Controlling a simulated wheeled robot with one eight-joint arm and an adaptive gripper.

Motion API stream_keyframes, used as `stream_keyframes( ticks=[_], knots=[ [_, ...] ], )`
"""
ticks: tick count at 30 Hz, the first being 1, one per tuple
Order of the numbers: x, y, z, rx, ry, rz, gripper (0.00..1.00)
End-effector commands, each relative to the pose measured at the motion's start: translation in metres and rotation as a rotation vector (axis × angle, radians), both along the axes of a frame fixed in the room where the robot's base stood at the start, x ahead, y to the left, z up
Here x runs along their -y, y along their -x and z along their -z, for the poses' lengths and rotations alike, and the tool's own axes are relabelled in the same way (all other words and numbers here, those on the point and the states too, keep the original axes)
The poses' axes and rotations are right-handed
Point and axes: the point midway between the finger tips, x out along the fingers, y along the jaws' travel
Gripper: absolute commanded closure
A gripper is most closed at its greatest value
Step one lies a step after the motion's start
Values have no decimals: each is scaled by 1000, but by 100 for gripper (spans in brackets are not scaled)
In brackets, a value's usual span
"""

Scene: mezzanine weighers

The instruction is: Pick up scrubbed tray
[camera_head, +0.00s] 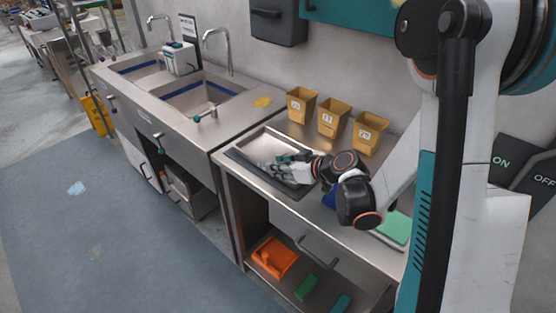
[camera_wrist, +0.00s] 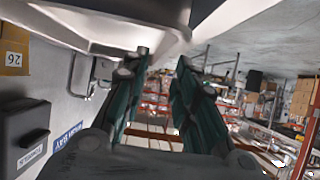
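The scrubbed tray (camera_head: 263,143), a shallow bright steel tray, rests on a dark mat (camera_head: 284,188) on the steel bench. My gripper (camera_head: 275,168) reaches in from the right, low over the tray's near right part, and hides some of it. In the wrist view a pale metal surface, apparently the tray (camera_wrist: 80,25), fills the top left. My gripper's two teal fingers (camera_wrist: 165,58) stand apart there, with background showing between them. The fingertips are close to the metal edge; I cannot tell whether they touch it.
Three numbered tan bins (camera_head: 332,118) stand behind the tray along the wall. A green pad (camera_head: 396,227) lies on the bench to the right. A double sink (camera_head: 200,97) adjoins at the left. A shelf below holds an orange item (camera_head: 272,257). The floor in front is open.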

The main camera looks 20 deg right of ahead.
Motion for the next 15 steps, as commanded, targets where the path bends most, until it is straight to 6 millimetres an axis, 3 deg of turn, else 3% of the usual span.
stream_keyframes(
  ticks=[10, 15],
  knots=[
    [-12, -17, 10, 0, 1, 0, 73],
    [-25, -36, 17, 0, 0, -1, 73]
  ],
)
